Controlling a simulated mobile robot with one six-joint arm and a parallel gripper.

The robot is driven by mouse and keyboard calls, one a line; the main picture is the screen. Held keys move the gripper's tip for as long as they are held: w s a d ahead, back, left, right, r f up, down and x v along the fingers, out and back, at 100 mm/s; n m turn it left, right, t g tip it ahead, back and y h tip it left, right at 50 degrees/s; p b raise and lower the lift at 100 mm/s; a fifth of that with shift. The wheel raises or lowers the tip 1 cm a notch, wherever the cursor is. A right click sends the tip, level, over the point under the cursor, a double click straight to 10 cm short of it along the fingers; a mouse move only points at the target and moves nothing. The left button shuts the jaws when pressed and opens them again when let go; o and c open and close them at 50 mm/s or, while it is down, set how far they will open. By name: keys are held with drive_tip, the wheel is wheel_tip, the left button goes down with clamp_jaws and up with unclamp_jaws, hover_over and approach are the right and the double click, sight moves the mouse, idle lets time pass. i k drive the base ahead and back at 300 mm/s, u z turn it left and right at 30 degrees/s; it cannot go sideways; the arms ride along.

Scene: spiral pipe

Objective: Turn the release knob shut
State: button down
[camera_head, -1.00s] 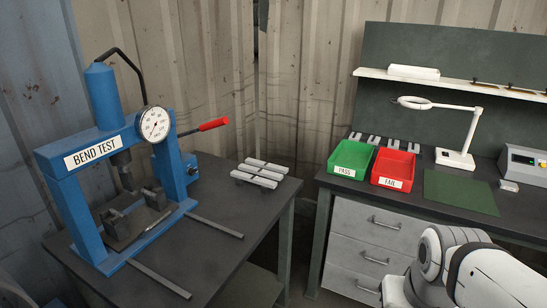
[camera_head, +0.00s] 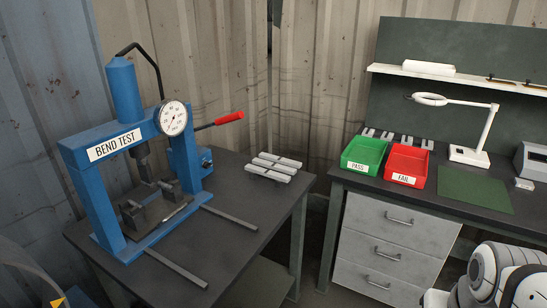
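The blue bend-test press (camera_head: 115,145) stands on a dark table at the left, with a round dial gauge (camera_head: 172,118) on its front and a lever with a red grip (camera_head: 229,118) sticking out to the right. A small blue knob-like part (camera_head: 206,158) is on the right side of the press near its lower half; I cannot tell whether it is the release knob or how it is turned. A white part of my own arm shows at the bottom right. My gripper is out of view.
Several metal bars (camera_head: 273,166) lie on the press table (camera_head: 245,225), and two rails extend toward its front edge. At the right, a bench holds a green PASS bin (camera_head: 363,155), a red FAIL bin (camera_head: 406,165) and a white magnifier lamp (camera_head: 470,155). A gap separates the tables.

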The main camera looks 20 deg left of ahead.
sight(206, 165)
drive_tip(key=z, duration=0.05)
drive_tip(key=k, duration=0.85)
drive_tip(key=u, duration=1.2)
drive_tip(key=i, duration=1)
drive_tip(key=u, duration=0.1)
drive_tip(key=k, duration=1.15)
drive_tip(key=z, duration=0.75)
drive_tip(key=i, duration=1.5)
drive_tip(key=u, duration=0.45)
